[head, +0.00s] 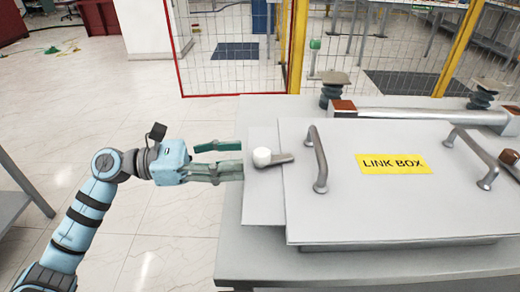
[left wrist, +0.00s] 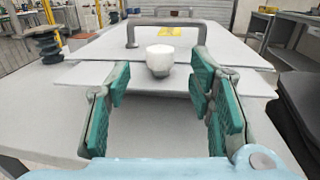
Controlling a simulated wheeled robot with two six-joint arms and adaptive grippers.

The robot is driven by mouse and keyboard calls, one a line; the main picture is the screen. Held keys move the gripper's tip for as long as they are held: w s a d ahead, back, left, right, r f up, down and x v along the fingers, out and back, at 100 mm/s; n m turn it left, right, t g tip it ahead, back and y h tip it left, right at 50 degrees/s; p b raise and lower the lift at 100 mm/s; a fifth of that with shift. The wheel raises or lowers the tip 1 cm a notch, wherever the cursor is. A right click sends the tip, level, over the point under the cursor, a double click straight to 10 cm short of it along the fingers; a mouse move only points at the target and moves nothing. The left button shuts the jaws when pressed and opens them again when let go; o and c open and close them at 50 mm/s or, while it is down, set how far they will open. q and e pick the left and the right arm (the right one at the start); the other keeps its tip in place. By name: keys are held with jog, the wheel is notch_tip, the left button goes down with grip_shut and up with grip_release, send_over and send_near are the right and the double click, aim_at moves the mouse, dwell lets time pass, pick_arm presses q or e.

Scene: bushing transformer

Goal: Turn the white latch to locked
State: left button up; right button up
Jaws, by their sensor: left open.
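The white latch (head: 262,157) is a round white knob with a grey lever pointing right, on the left edge of the link box lid (head: 350,210). In the left wrist view the white knob (left wrist: 159,58) stands upright, centred beyond the fingers, its lever hidden behind it. My left gripper (head: 242,160) is open and empty, just left of the knob and apart from it. Its green-padded fingers (left wrist: 162,105) spread to either side of the knob in the wrist view. My right gripper is not in view.
The lid carries two grey handles (head: 317,160) and a yellow LINK BOX label (head: 393,163). Ribbed insulators (head: 334,88) and a grey bar (head: 415,115) stand behind it. A wire fence (head: 235,45) is farther back.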

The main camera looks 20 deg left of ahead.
aim_at(262, 153)
pick_arm(q)
jog(key=x, duration=0.5)
jog(key=shift+d+r, duration=0.1)
jog(key=shift+w+d, duration=0.25)
jog(key=shift+d, duration=0.3)
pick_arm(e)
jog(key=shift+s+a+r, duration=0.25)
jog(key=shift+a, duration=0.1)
